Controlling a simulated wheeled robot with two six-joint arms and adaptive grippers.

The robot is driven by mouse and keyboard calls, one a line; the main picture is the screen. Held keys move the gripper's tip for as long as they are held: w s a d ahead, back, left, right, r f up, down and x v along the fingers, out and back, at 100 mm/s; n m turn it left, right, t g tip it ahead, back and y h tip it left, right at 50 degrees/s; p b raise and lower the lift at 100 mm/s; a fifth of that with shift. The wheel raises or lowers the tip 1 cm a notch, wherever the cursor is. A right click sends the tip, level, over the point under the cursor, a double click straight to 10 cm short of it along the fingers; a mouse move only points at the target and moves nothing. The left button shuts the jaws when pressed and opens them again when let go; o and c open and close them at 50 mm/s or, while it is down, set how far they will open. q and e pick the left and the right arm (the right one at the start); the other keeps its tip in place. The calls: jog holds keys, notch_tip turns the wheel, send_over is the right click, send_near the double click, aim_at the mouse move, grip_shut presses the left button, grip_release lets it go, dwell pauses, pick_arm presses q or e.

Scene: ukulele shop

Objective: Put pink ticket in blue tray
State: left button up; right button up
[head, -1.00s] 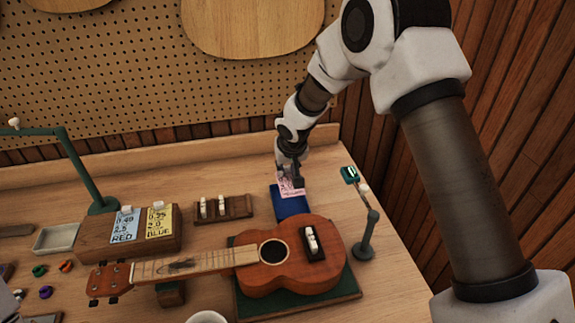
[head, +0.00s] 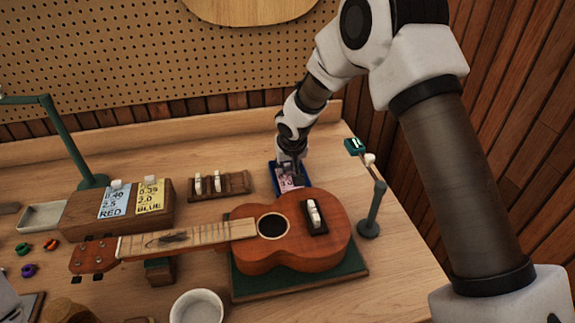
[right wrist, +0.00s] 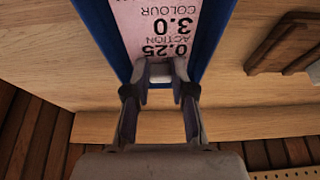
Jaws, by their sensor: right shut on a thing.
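The pink ticket (head: 288,184) carries printed text and lies within the outline of the blue tray (head: 305,185) behind the ukulele. In the right wrist view the ticket (right wrist: 158,28) shows between the two side walls of the tray (right wrist: 205,38). My right gripper (head: 290,167) is over the far end of the tray. In the right wrist view its fingers (right wrist: 160,85) are shut on a pale tab at the ticket's end. I cannot tell whether the ticket touches the tray floor. My left gripper is not in view.
An orange-brown ukulele (head: 290,235) lies on a green mat (head: 350,280) in front of the tray. A small green stand (head: 370,225) rises on the right. A wooden rack (head: 235,184) is left of the tray. A block (head: 165,205) holds blue and yellow tickets.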

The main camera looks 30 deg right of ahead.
dwell(0.6)
jog(key=o, duration=1.1)
jog(key=shift+r, duration=0.1)
notch_tip(320, 180, up, 7)
jog(key=p, duration=0.4)
jog(key=shift+p, duration=0.4)
